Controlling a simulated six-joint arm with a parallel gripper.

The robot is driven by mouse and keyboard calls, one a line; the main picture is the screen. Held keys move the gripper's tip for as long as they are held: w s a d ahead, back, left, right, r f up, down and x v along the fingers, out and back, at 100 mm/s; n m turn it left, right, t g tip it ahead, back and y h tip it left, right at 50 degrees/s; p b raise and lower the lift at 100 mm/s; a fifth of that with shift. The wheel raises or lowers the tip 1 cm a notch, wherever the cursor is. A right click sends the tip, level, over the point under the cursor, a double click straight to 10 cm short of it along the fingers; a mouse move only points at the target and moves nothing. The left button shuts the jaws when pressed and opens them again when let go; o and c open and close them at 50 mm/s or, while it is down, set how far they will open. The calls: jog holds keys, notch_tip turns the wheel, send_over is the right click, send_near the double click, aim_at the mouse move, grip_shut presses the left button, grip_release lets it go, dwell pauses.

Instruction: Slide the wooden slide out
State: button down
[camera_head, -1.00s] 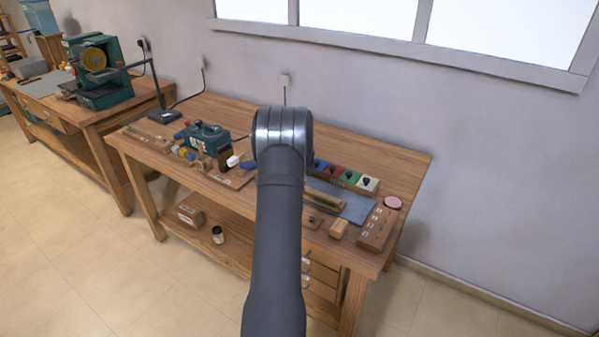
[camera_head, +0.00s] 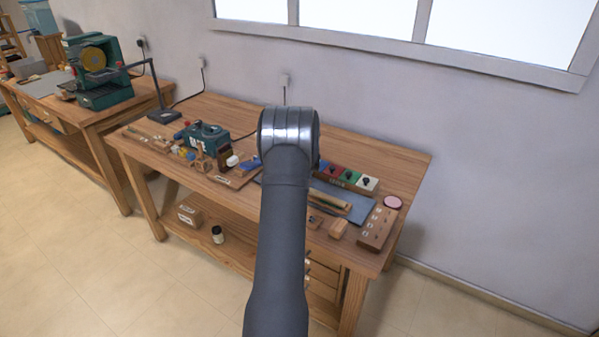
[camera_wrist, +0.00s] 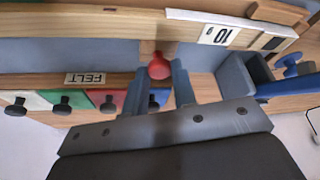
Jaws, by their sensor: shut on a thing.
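My gripper (camera_wrist: 160,76) is seen in the wrist view, its two blue-grey fingers on either side of a red knob (camera_wrist: 159,66) and shut on it. The knob sits against a small wooden piece (camera_wrist: 150,48), which I take to be part of the wooden slide; how far it is out I cannot tell. A long wooden bar (camera_wrist: 70,23) with a white "10" plate (camera_wrist: 219,35) lies beyond the fingertips. In the head view my arm hides the gripper and the knob.
Colored blocks with black knobs (camera_wrist: 62,103) and a FELT label (camera_wrist: 85,78) lie left of the fingers. A blue clamp-like part (camera_wrist: 290,70) is at right.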

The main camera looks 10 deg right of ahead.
jog(key=s+d, duration=0.3)
jog(key=shift+s+d, duration=0.3)
jog(key=shift+d, duration=0.05)
jog(key=c, duration=1.2)
grip_release()
jog(key=shift+o, duration=0.2)
jog(key=v, duration=1.7)
jog(key=shift+r, duration=0.2)
jog(key=shift+f, duration=0.1)
jog(key=x, duration=1.7)
jog(key=shift+f, duration=0.15)
